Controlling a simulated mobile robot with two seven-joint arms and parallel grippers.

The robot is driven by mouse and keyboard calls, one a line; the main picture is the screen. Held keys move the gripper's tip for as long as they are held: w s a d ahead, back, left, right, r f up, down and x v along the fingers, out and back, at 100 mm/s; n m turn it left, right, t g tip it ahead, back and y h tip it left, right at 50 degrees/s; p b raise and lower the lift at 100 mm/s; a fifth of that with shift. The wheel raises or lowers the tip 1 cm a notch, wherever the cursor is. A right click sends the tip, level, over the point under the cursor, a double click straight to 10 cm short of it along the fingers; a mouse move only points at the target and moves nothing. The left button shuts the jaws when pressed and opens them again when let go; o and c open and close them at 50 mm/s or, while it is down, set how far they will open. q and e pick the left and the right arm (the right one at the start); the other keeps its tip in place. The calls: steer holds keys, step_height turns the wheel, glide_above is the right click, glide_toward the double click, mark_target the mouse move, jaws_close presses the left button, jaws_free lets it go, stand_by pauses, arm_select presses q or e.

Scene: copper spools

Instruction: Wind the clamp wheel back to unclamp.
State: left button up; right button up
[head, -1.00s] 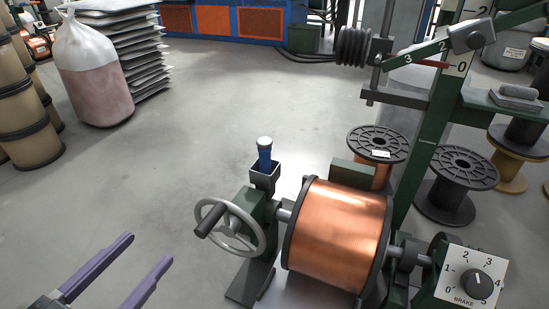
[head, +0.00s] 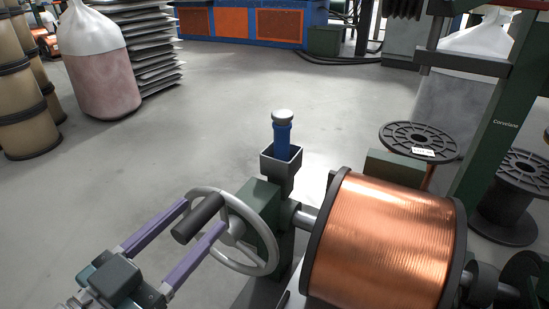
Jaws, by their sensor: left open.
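The clamp wheel (head: 267,228) is a grey handwheel on a green stand, left of the copper spool (head: 382,240). Its dark cylindrical handle (head: 198,219) sticks out toward the left from the rim. My left gripper (head: 204,216) is open, with its two purple fingers reaching up to the handle, one on each side of it. I cannot tell whether the fingers touch the handle. My right gripper is not in view.
A blue tool with a pale cap (head: 282,133) stands in a small holder (head: 281,165) above the stand. Dark empty spools (head: 418,139) stand behind the copper spool at the right.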

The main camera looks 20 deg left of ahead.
arm_select(q)
steer(key=shift+w, duration=0.7)
jaws_close()
stand_by(1.0)
